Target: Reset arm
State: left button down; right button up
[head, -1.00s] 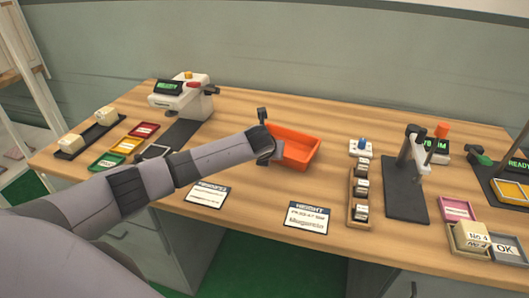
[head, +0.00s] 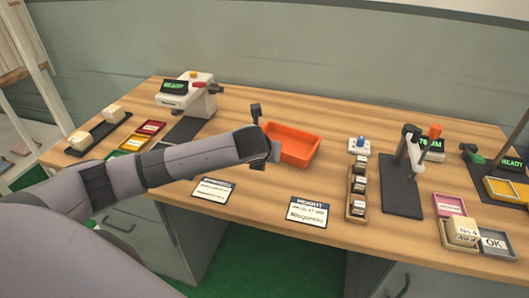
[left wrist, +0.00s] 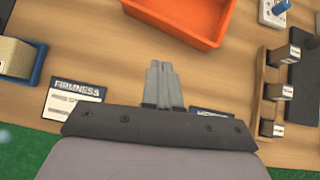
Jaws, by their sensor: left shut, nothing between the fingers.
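My left arm comes in from the left across the table in the head view. Its gripper (head: 262,140) is over the table just left of the orange bin (head: 290,158). In the left wrist view the left gripper's fingers (left wrist: 160,68) are together and empty, pointing toward the orange bin (left wrist: 205,12). The fingers are above bare wood, apart from the bin. The orange bin looks empty. My right gripper is in neither view.
The wooden table (head: 260,190) holds a white device (head: 190,95), two label cards (head: 308,212), a wooden rack (head: 358,190), a black stand (head: 403,195) and a pink tray (head: 449,204). A dark tray (head: 97,135) lies at left. Bare wood shows behind the bin.

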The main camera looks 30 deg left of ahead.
pick_arm(q)
jog(key=shift+s+d+r, duration=0.1)
jog(key=shift+s+r, duration=0.2)
jog(key=s+d+f+n+h, duration=0.1)
jog(key=s+d+f+n, duration=0.1)
jog(key=s+d, duration=0.1)
jog(key=s+d+f+n, duration=0.2)
jog(key=d, duration=0.1)
jog(key=s+d+f+n+g+h, duration=0.1)
jog(key=s+d+n, duration=0.1)
jog(key=s+d, duration=0.1)
jog(key=shift+s+d+f+h, duration=0.15)
jog(key=shift+s+f+h, duration=0.15)
jog(key=shift+s+f, duration=0.1)
jog(key=s+d+f+n+g+h, duration=0.1)
jog(key=s+d+f+n, duration=0.15)
jog(key=s+n, duration=0.45)
jog(key=s+a+n+g, duration=0.2)
jog(key=s+a+n, duration=0.1)
jog(key=s+n, duration=0.6)
jog(key=s+a+n+g, duration=0.1)
jog(key=s+a+n, duration=0.1)
jog(key=s+n, duration=0.7)
jog(key=w+d+f+m+t+h, duration=0.1)
jog(key=w+d+f+t, duration=0.2)
jog(key=w+f+t, duration=0.3)
jog(key=shift+w+f+t, duration=0.25)
jog(key=shift+f+t, duration=0.15)
jog(key=shift+f, duration=1.6)
